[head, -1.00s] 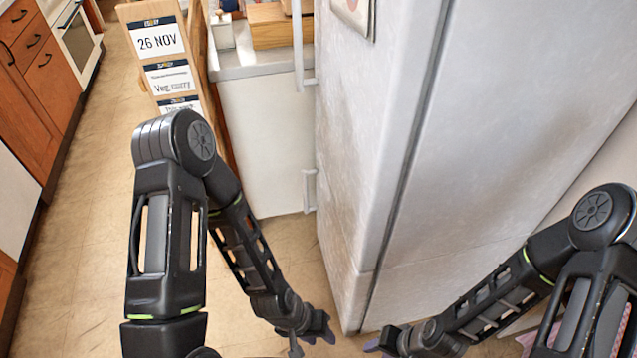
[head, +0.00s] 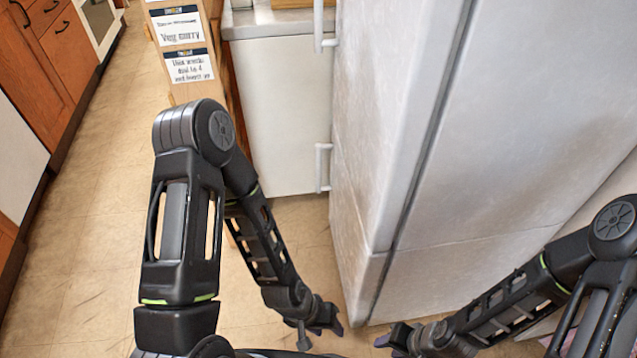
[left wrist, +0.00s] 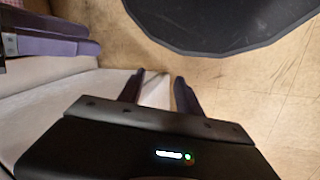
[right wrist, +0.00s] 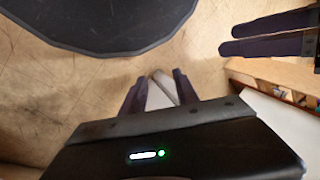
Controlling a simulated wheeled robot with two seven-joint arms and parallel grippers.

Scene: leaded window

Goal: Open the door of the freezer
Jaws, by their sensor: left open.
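The freezer is the tall white upright appliance (head: 500,130) right of centre in the head view. Its door (head: 375,130) is the panel left of the dark vertical seam, and looks shut. An upper handle (head: 319,28) and a lower handle (head: 321,167) stand out at its left edge. My left gripper (head: 335,325) is low in front of the freezer's lower corner, open and empty, apart from the handles. Its spread fingers show in the left wrist view (left wrist: 158,92). My right gripper (head: 388,338) is beside it, fingers apart and empty in the right wrist view (right wrist: 160,90).
A white low cabinet (head: 285,110) with a grey worktop stands behind the left arm. Orange wooden cabinets (head: 55,55) line the far left. The tan floor (head: 100,200) between is clear.

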